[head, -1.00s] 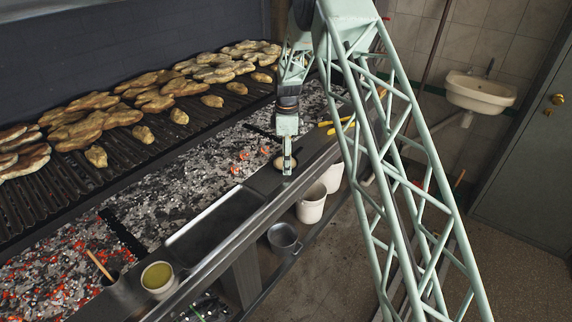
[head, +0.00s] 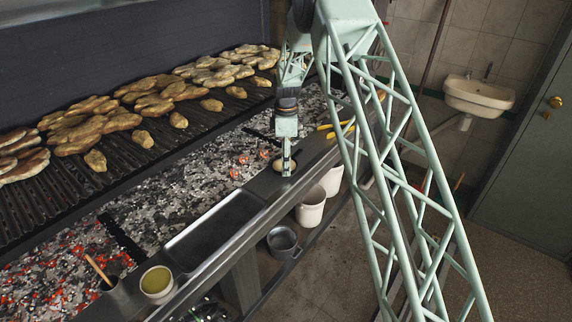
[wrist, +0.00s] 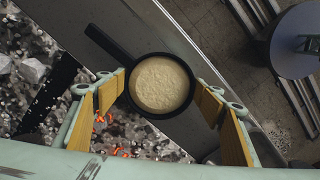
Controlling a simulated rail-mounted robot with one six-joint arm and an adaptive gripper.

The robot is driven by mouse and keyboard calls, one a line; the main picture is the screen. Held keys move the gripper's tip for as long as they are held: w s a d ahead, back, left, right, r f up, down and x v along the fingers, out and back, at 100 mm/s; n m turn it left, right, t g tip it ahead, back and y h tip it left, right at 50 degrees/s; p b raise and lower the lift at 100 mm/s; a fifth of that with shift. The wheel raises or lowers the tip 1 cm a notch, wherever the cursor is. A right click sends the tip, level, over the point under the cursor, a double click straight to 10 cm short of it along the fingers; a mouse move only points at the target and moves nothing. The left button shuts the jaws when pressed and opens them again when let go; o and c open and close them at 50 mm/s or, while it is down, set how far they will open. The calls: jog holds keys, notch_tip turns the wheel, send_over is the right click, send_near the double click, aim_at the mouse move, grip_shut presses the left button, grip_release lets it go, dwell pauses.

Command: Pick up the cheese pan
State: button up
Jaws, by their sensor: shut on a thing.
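The cheese pan (wrist: 161,84) is a small round black pan filled with pale yellow cheese. Its dark handle (wrist: 108,43) points to the upper left in the wrist view. In the head view the pan (head: 278,165) shows small and partly hidden behind my gripper (head: 286,171), at the metal ledge beside the coals. In the wrist view my gripper's two wood-faced fingers (wrist: 163,88) are against opposite sides of the pan. I cannot tell whether the pan is lifted off the ledge.
Glowing coals (head: 170,190) lie left of the ledge, with breads on the grill (head: 90,125) beyond. An empty tray (head: 215,235), a pot of green sauce (head: 157,281) and yellow-handled tools (head: 337,127) are along the ledge.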

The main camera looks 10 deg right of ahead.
jog(key=shift+r, duration=1.35)
jog(key=s+d+r, duration=0.1)
jog(key=s, duration=1.5)
jog(key=shift+r, duration=0.2)
jog(key=shift+f, duration=0.1)
jog(key=s+a+f+m+b, duration=0.1)
jog(key=s+f+m, duration=0.6)
jog(key=m, duration=0.8)
jog(key=shift+s+a+f+m+b, duration=0.2)
jog(key=shift+s+m+b, duration=0.1)
jog(key=shift+b, duration=0.4)
jog(key=shift+r, duration=0.2)
jog(key=shift+r+p, duration=2.3)
jog(key=shift+p, duration=0.25)
